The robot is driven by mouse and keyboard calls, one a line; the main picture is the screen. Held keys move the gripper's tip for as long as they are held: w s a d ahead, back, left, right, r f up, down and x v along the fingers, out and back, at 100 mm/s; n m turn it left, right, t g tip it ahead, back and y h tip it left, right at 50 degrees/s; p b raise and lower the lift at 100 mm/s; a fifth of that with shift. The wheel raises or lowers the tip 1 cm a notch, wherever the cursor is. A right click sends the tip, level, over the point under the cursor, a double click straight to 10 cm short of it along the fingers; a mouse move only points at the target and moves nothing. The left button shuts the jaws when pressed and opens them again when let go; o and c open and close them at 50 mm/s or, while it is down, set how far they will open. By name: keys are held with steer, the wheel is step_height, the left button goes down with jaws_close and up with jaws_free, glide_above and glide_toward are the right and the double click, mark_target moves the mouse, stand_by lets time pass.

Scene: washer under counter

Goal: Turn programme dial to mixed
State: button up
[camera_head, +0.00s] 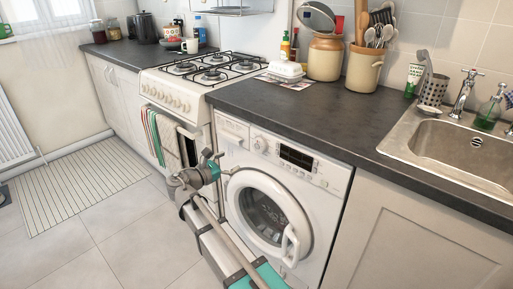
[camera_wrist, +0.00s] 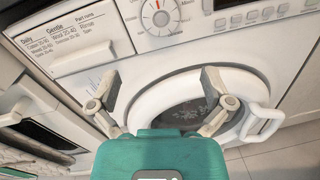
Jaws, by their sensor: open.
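The programme dial (camera_head: 260,145) is a round white knob on the front panel of the white washing machine (camera_head: 325,205), right of the detergent drawer (camera_head: 232,130). In the wrist view the dial (camera_wrist: 160,17) is at the top edge, partly cut off, with a red mark near its top. Printed programme lists (camera_wrist: 65,37) show on the drawer front; I cannot read which setting the dial is at. My gripper (camera_head: 214,160) is in front of the machine, left of and below the dial. In the wrist view my gripper (camera_wrist: 160,84) is open and empty, apart from the dial.
The round door (camera_head: 268,215) looks shut, its white handle (camera_head: 290,245) sticking out at right. A dark display with buttons (camera_head: 297,158) is right of the dial. The dark worktop (camera_head: 300,112) overhangs above. A cooker with towels (camera_head: 165,137) stands left.

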mark_target(257, 147)
steer(key=x, duration=1.2)
steer(key=shift+w+d, duration=0.1)
steer(key=shift+w, duration=0.05)
